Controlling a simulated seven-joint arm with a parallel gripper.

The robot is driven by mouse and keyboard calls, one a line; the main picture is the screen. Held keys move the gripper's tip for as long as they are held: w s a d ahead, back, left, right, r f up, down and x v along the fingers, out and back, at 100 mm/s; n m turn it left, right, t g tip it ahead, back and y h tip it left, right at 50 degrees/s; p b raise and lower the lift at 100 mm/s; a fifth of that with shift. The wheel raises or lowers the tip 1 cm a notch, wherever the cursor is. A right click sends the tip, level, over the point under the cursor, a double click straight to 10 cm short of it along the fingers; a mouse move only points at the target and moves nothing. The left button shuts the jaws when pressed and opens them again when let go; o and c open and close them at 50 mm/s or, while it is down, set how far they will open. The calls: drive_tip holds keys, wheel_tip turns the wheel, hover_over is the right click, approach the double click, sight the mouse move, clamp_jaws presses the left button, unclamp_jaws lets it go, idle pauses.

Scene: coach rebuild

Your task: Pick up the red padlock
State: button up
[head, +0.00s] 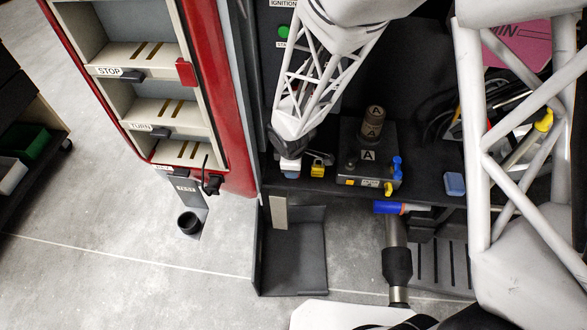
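I cannot make out a padlock that is clearly red in the head view. A small red block (186,72) sits at the right edge of the upper shelf of the red-framed cabinet; whether it is a padlock I cannot tell. My gripper (290,165) points down at the end of my white lattice arm, over the left end of the dark bench. It is well to the right of and below the red block. A small yellow piece (318,171) with a dark part lies just right of it. My gripper's fingers are too small and hidden to tell their opening.
The red-framed cabinet (222,100) stands left of my gripper, with STOP and TURN labels. A dark block marked A (369,155), with a brown knob, stands on the bench (425,185). A blue piece (454,184) lies to its right. Open grey floor (120,270) lies at lower left.

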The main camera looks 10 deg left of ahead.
drive_tip(key=shift+f, duration=0.2)
drive_tip(key=shift+c, duration=0.4)
clamp_jaws()
